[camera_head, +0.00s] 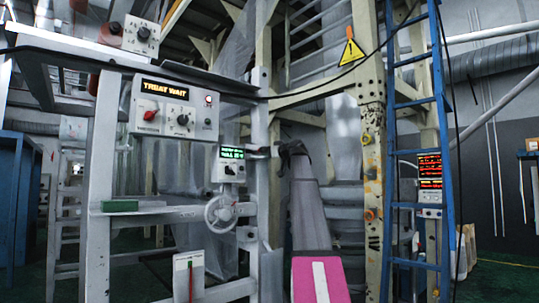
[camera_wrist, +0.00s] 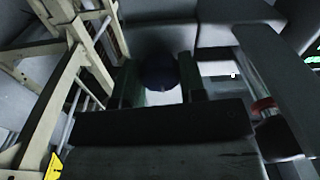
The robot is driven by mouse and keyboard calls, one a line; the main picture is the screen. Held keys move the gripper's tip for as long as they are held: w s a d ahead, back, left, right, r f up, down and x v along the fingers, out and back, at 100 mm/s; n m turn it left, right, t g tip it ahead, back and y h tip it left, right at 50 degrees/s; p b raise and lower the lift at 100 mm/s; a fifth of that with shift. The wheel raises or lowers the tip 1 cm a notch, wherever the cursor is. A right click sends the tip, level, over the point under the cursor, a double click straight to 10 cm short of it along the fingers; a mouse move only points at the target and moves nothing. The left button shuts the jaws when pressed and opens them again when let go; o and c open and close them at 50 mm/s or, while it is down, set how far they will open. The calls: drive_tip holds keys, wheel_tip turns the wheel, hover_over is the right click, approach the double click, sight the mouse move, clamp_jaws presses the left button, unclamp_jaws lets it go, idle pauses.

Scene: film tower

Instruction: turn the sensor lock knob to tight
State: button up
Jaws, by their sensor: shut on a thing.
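A dark round knob (camera_wrist: 160,72), which I take to be the sensor lock knob, sits between the two fingers of my gripper (camera_wrist: 161,84) in the wrist view. My gripper is shut on it. In the head view my gripper (camera_head: 281,150) is at the right side of the grey upright post, beside a small grey fitting (camera_head: 259,153). The knob itself is hidden there behind the gripper and post. No tight or loose marking on the knob can be read. A small box (camera_head: 231,163) with a green-lit display and a knob is left of the post.
A control panel (camera_head: 178,106) with a red knob and an amber "TREAT WAIT" display is at upper left. A handwheel (camera_head: 221,211) is below the small box. A cream post (camera_head: 372,190) and a blue ladder (camera_head: 445,150) stand right of my arm.

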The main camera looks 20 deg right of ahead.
drive_tip(key=m, duration=0.5)
drive_tip(key=shift+m, duration=2.8)
drive_tip(key=o, duration=0.9)
drive_tip(key=v, duration=1.1)
drive_tip(key=shift+a+f, duration=0.15)
drive_tip(key=shift+a, duration=0.05)
